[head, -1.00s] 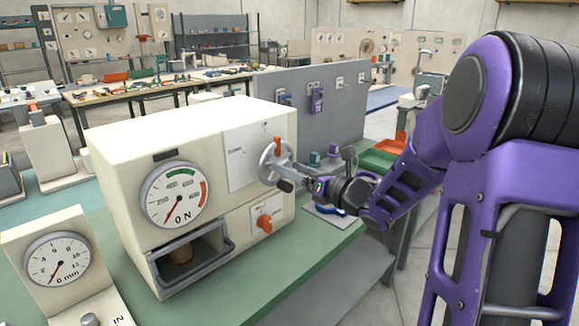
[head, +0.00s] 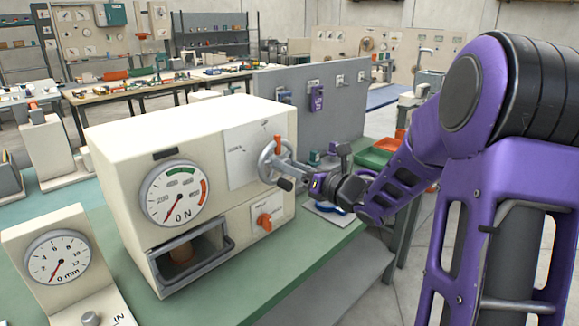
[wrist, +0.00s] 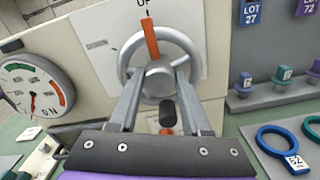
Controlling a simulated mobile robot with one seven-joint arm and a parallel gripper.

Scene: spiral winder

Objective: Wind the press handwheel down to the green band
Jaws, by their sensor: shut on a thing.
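The handwheel (head: 270,163) is a grey ring on the right part of the cream press (head: 110,160). It also shows in the wrist view (wrist: 195,48), with an orange marker at its top and a dark knob below the hub. My gripper (head: 292,172) is at the wheel's front; in the wrist view its two fingers (wrist: 158,84) close on the hub from either side. The dial (head: 176,194) has green and red bands, and its red needle points to the lower left, near 0. The fingers hide part of the wheel.
An orange knob (head: 264,222) sits below the wheel. An open drawer-like bay (head: 190,255) is under the dial. A grey panel (head: 330,110) with hanging tags stands behind. Blue and teal rings (wrist: 278,140) lie on the bench at right. A smaller gauge (head: 58,258) stands at left.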

